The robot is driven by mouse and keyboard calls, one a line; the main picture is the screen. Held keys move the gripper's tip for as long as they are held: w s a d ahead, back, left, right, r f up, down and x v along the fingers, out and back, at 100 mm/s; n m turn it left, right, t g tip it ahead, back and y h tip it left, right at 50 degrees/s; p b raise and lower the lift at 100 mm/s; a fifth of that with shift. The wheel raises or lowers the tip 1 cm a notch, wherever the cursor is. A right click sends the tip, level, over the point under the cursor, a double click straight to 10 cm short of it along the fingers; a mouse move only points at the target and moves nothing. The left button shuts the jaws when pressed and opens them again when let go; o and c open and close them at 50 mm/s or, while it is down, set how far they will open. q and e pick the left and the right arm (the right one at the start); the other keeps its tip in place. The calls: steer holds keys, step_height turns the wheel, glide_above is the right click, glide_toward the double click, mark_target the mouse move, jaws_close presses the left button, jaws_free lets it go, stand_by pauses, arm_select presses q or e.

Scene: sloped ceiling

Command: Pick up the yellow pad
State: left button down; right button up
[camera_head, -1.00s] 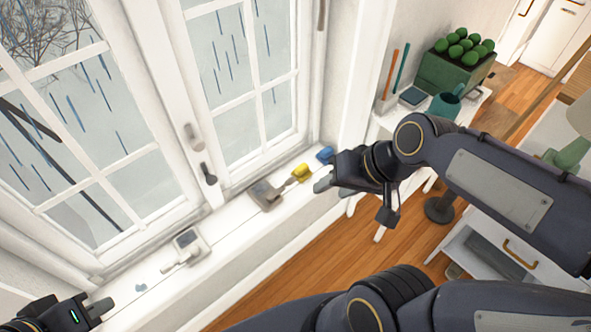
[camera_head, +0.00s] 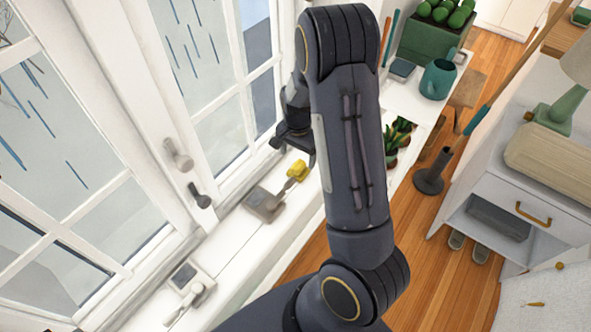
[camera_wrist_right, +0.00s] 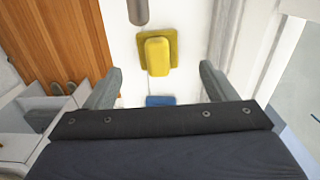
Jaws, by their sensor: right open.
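The yellow pad (camera_head: 298,170) lies on the white window sill, beyond a grey block with a handle. In the right wrist view the yellow pad (camera_wrist_right: 157,52) shows as a flat yellow base with a raised block on top, ahead of the fingertips and between their lines. My right gripper (camera_head: 296,150) hangs just above and beyond the pad in the head view. My right arm hides part of the sill. My left gripper is out of view.
A blue object (camera_wrist_right: 160,100) lies on the sill near the yellow pad. A grey block (camera_head: 264,205) and a pale tool (camera_head: 190,285) also sit on the sill. The window handle (camera_head: 200,195) juts out on the left. Potted plants (camera_head: 397,140) stand to the right.

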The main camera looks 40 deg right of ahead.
mark_target(298, 165)
step_height(298, 165, down, 6)
steer(key=shift+s+r+b, duration=0.15)
steer(key=shift+r+b, duration=0.05)
steer(key=shift+b, duration=0.15)
steer(key=shift+a, duration=0.1)
steer(key=c, duration=1.1)
steer(key=shift+o, duration=0.2)
steer(key=shift+r, duration=0.15)
